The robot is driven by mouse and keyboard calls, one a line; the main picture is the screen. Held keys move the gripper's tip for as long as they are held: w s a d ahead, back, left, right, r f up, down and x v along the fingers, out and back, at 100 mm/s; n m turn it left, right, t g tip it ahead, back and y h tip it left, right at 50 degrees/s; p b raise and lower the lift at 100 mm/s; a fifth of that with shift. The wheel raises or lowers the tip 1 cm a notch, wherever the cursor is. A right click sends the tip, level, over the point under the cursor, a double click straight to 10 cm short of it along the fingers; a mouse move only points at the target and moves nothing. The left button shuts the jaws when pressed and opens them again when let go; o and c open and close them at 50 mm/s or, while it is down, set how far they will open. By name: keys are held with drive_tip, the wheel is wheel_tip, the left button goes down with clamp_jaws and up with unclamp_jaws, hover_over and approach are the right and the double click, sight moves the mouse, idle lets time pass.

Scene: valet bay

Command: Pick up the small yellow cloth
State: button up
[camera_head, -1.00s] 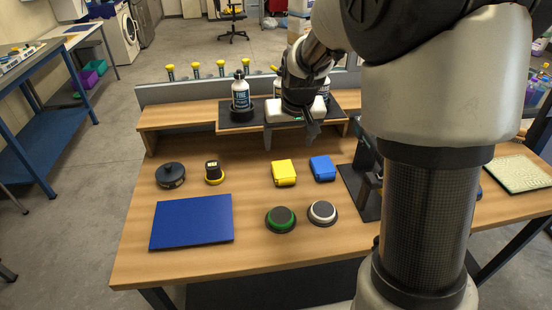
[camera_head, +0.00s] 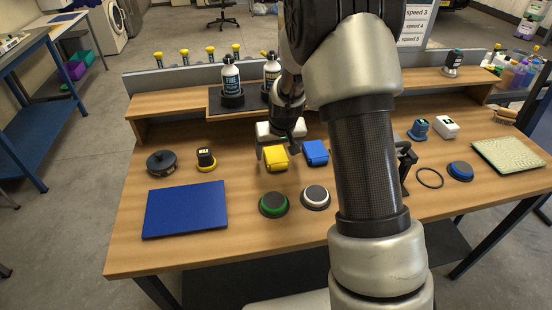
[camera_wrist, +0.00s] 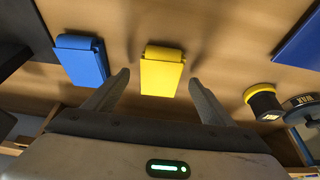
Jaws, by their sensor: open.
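The small yellow cloth (camera_head: 275,158) lies folded on the wooden table, left of a similar blue cloth (camera_head: 316,153). My gripper (camera_head: 274,150) is over the back side of the yellow cloth, its fingers pointing down. In the wrist view the yellow cloth (camera_wrist: 161,75) sits just beyond and between the fingertips of my open gripper (camera_wrist: 159,78), with the blue cloth (camera_wrist: 82,62) outside the finger on the left. The jaws hold nothing. Whether a fingertip touches the cloth cannot be told.
A green-ringed pad (camera_head: 273,204) and a white-ringed pad (camera_head: 315,197) lie in front of the cloths. Bottles (camera_head: 231,82) stand on the raised shelf behind.

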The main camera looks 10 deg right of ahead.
sight(276, 156)
drive_tip(key=x, duration=0.2)
drive_tip(key=shift+w+f, duration=0.15)
drive_tip(key=shift+f, duration=0.1)
drive_tip(key=c, duration=1.2)
drive_tip(key=shift+o, duration=0.2)
wheel_tip(276, 156, up, 10)
